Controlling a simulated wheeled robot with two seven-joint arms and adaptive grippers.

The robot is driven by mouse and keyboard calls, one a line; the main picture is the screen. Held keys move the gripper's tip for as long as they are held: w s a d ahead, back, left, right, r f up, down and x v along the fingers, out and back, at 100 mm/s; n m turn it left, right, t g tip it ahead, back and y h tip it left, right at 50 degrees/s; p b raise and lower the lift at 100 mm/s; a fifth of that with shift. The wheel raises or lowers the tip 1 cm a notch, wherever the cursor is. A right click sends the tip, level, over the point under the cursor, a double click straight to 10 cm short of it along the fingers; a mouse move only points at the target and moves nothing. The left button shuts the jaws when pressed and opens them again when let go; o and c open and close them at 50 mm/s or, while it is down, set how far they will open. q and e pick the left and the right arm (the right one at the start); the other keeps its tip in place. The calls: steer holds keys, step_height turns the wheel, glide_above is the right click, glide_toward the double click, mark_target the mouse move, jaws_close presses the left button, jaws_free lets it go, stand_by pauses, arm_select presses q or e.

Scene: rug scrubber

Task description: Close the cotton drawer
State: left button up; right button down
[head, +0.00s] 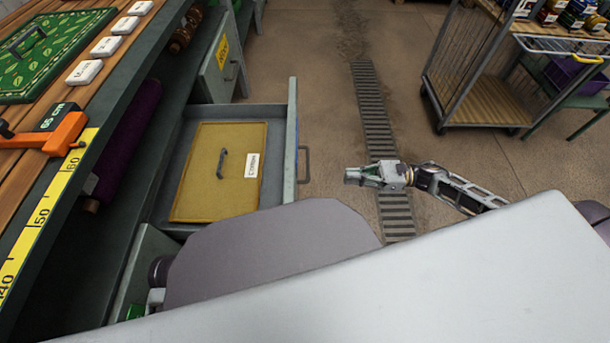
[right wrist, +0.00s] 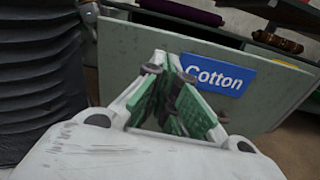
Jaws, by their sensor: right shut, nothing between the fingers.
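The cotton drawer (head: 291,140) is pulled out from the workbench to the right in the head view. A yellow panel (head: 210,195) with a dark handle and a white label lies inside it. The drawer's pull handle (head: 305,164) sticks out from its front. In the right wrist view, the grey drawer front (right wrist: 283,98) bears a blue "Cotton" sign (right wrist: 216,76). My right gripper (head: 352,176) is shut and empty, in front of the drawer front and apart from its handle in the head view. My left gripper (head: 136,312) is mostly hidden at lower left.
The workbench (head: 95,85) with an orange measuring tool (head: 65,133) and a green board (head: 50,45) runs along the left. Another drawer front (head: 222,60) is farther back. A wheeled cart (head: 485,100) stands at the upper right. The floor around the grate (head: 372,100) is clear.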

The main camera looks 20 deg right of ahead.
steer(key=shift+n, duration=0.4)
steer(key=shift+a, duration=0.15)
